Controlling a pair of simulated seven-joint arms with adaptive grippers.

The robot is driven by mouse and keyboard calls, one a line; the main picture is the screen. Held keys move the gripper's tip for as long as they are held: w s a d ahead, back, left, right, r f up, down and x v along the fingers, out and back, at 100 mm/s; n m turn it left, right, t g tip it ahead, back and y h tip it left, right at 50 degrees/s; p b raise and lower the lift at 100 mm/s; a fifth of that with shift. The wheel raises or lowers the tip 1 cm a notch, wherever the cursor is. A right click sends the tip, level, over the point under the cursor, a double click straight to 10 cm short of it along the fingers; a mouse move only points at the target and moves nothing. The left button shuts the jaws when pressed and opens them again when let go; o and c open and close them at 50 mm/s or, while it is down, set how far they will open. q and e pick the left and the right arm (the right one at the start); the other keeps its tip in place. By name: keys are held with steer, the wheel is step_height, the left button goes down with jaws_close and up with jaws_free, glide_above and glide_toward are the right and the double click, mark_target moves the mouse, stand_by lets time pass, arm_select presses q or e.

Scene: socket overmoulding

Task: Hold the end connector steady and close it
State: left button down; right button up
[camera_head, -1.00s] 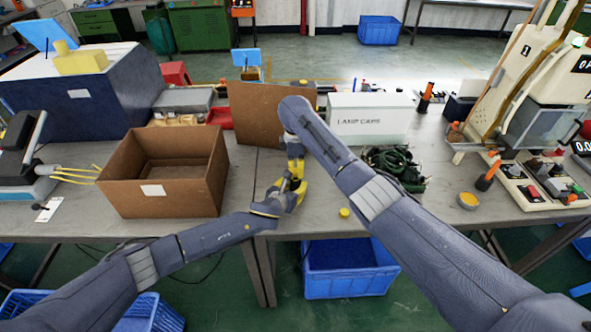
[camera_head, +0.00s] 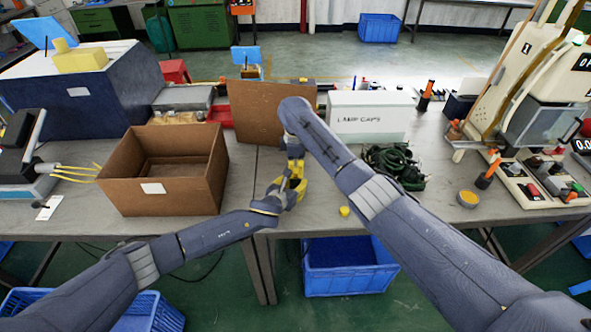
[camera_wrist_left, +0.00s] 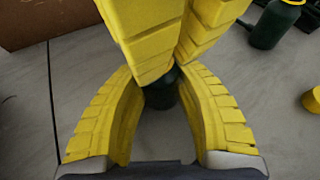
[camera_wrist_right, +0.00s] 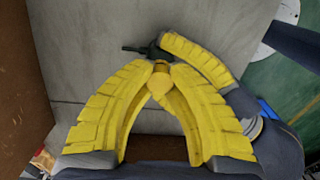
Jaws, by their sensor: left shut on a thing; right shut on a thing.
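The end connector is a dark green body (camera_wrist_left: 162,94) between the yellow fingers of my left gripper (camera_wrist_left: 160,88), which is shut on it. Its dark end also shows past the fingertips in the right wrist view (camera_wrist_right: 152,50). My right gripper (camera_wrist_right: 161,68) is shut at the connector, with a small yellow piece (camera_wrist_right: 160,86), which looks like a cap, between its fingers. In the left wrist view the right fingers come down over the connector and hide its top. In the head view my left gripper (camera_head: 291,190) and right gripper (camera_head: 295,155) meet above the table's front.
An open cardboard box (camera_head: 165,190) stands to the left. A dark green cable heap (camera_head: 395,165) lies to the right, before a white box (camera_head: 368,118). A small yellow cap (camera_head: 344,211) lies near the table's front edge. A brown board (camera_head: 262,108) stands behind the grippers.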

steer(key=shift+f, duration=0.1)
steer(key=m, duration=0.3)
steer(key=shift+m, duration=0.3)
steer(key=m, duration=1.3)
steer(key=shift+a+m, duration=0.1)
steer(key=shift+m, duration=0.2)
steer(key=m, duration=0.3)
steer(key=shift+m, duration=0.4)
steer(key=m, duration=0.5)
steer(key=o, duration=0.7)
steer(key=shift+c, duration=0.2)
